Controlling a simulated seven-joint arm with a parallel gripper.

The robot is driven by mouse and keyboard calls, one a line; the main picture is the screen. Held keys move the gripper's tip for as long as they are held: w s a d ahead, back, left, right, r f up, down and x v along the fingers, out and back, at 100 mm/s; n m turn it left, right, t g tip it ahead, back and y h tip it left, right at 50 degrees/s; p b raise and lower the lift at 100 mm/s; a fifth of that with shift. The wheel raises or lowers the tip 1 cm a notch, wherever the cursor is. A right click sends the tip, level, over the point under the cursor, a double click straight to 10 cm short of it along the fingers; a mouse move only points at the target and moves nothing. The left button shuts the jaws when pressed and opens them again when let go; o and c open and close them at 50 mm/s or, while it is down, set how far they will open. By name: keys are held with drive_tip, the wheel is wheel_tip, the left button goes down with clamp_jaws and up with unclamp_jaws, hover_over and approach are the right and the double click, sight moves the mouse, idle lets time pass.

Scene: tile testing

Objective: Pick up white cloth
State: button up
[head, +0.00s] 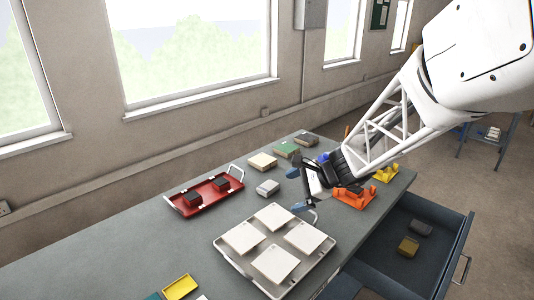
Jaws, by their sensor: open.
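A small folded-looking white item (267,187), which may be the white cloth, lies on the grey table between the red tray and my gripper. It is too small to tell for certain that it is cloth. My gripper (297,190) is open, with its two bluish fingertips spread apart. It is just right of the white item and apart from it in the picture. Its height above the table is hard to judge. My arm comes in from the upper right and hides part of the table behind it.
A pale tray (233,262) with several white tiles is in front. A red tray (200,203) with two dark blocks is left. Cream (262,161) and green (287,150) blocks stand behind. Orange (354,197) and yellow (387,173) holders are right, above an open drawer (437,218).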

drive_tip(key=w+f+m+t+y, duration=0.1)
drive_tip(key=w+f+m, duration=0.2)
drive_tip(key=w, duration=0.2)
drive_tip(key=w+f+m+t, duration=0.1)
drive_tip(key=w+f+m, duration=0.15)
drive_tip(key=w, duration=0.25)
drive_tip(key=m+t, duration=0.3)
drive_tip(key=m, duration=0.3)
approach(271, 187)
drive_tip(key=v, duration=0.2)
drive_tip(key=shift+s+d, duration=0.3)
drive_tip(key=shift+w+a+f, duration=0.1)
drive_tip(key=shift+x, duration=3.25)
drive_tip(key=shift+w+a, duration=0.1)
drive_tip(key=shift+x, duration=2.45)
drive_tip(key=shift+a, duration=0.1)
drive_tip(key=c, duration=0.6)
drive_tip(key=shift+r, duration=0.3)
